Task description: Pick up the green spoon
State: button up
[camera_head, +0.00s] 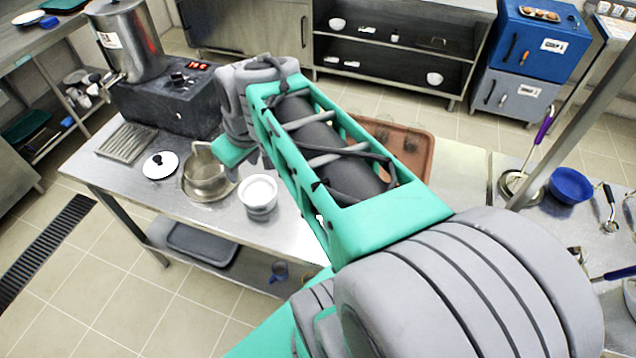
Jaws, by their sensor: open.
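I cannot make out a green spoon in the head view. My arm, teal and grey, crosses the middle of the picture from the lower right to the upper left and hides part of the steel table. A teal part of it shows over the table near the pan, but I see no gripper fingertips. A steel pan (205,184) with an upright handle stands on the table, with a white bowl (258,193) to its right. A purple-handled ladle (544,124) leans in a small dish on the right counter.
A large steel pot (128,42) stands on a dark heater (168,104) at the table's back left. A white lid (160,165) lies nearby. A brown tray (405,137) with glasses is partly behind my arm. A blue bowl (570,186) is on the right counter.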

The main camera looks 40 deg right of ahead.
jog(key=s+d+f+n+b, duration=0.1)
jog(key=d+f, duration=0.5)
jog(key=d, duration=0.3)
jog(key=s+d+f+n+y+b, duration=0.1)
jog(key=d+f+n+b, duration=0.1)
jog(key=d+f, duration=0.4)
jog(key=s+d+f+n+y+b, duration=0.1)
jog(key=d+f, duration=0.5)
jog(key=d, duration=0.5)
jog(key=shift+s+d+f, duration=0.35)
jog(key=shift+d, duration=0.05)
jog(key=p+x, duration=0.2)
jog(key=x, duration=0.5)
jog(key=shift+a+f, duration=0.1)
jog(key=shift+c, duration=0.4)
grip_shut()
jog(key=shift+w, duration=0.1)
